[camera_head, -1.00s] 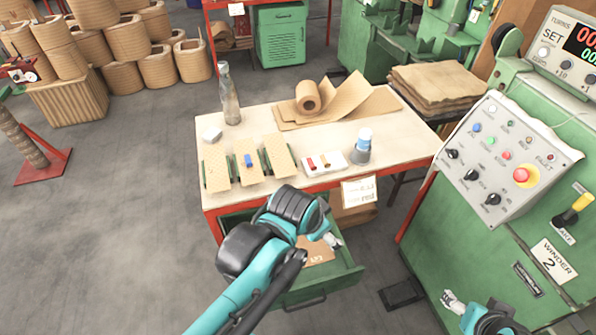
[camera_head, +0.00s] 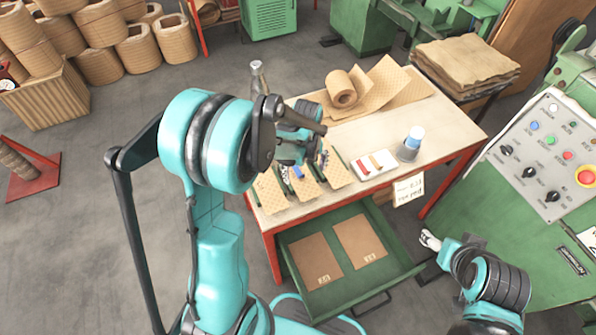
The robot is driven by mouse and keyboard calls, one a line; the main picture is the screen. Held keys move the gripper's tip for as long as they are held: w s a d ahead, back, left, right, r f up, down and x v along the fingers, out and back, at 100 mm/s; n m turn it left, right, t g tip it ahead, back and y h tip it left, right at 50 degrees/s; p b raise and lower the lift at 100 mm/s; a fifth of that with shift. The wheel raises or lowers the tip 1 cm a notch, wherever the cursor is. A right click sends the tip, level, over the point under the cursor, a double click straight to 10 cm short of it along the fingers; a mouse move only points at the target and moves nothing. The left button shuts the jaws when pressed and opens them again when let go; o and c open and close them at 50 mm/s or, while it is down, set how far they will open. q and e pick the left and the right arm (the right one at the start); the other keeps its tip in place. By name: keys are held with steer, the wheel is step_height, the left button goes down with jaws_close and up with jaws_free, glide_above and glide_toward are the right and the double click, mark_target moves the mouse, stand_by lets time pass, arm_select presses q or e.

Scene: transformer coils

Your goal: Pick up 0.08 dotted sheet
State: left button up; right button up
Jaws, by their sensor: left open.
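Three narrow tan dotted sheets lie side by side at the table's near left: a left one (camera_head: 270,193), a middle one (camera_head: 309,192) and a right one (camera_head: 338,175). I cannot read which is 0.08. My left gripper (camera_head: 297,172) is open, low over the middle sheet. My own arm partly hides it and the sheets' far ends, and I cannot tell whether it touches. A blue piece by the gripper is partly hidden. My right gripper (camera_head: 430,240) is small, beside the table's right side; its fingers are unclear.
The open green drawer (camera_head: 378,283) holds two brown labelled sheets. A paper roll (camera_head: 343,93) lies behind. The winder panel (camera_head: 540,150) is at the right.

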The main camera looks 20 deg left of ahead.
mark_target(306, 187)
arm_select(q)
steer(key=f, duration=0.1)
steer(key=f+b, duration=0.1)
steer(key=f, duration=0.1)
steer(key=f+b, duration=0.1)
steer(key=f, duration=0.1)
steer(key=shift+d+f, duration=0.25)
steer(key=shift+d, duration=0.05)
steer(key=shift+f+b, duration=0.3)
steer(key=shift+b, duration=0.1)
steer(key=c, duration=0.8)
